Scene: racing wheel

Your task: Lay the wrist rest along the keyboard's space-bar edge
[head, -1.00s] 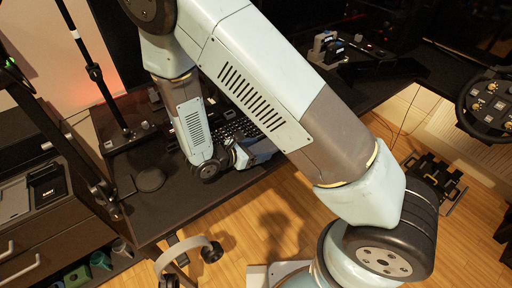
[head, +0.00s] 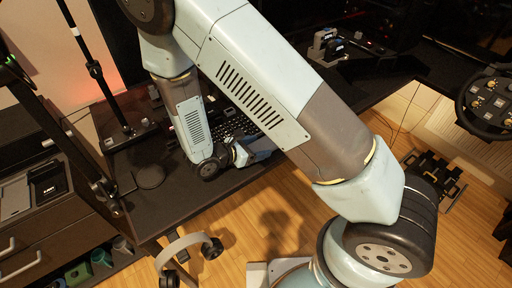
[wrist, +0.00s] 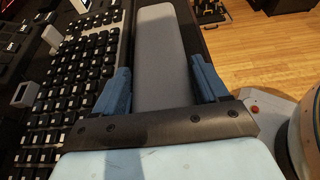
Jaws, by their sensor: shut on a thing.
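The wrist rest (wrist: 161,45) is a long, flat grey pad between my gripper's two blue fingers in the wrist view. My gripper (wrist: 161,88) is shut on it across its width. The keyboard (wrist: 85,85), with black keys, lies to the left of the pad. The pad's long side runs roughly along the keyboard's near long edge, very close to it; I cannot tell whether they touch. In the head view my arm covers much of the keyboard (head: 232,127), and my gripper (head: 250,153) is partly visible over the desk's front. The wrist rest is hard to make out there.
The dark desk (head: 190,208) ends close to the right of the wrist rest, with wooden floor (wrist: 262,45) beyond. A round dark pad (head: 149,176) and a stand post (head: 95,70) are at the desk's left. A steering wheel (head: 490,103) is far right.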

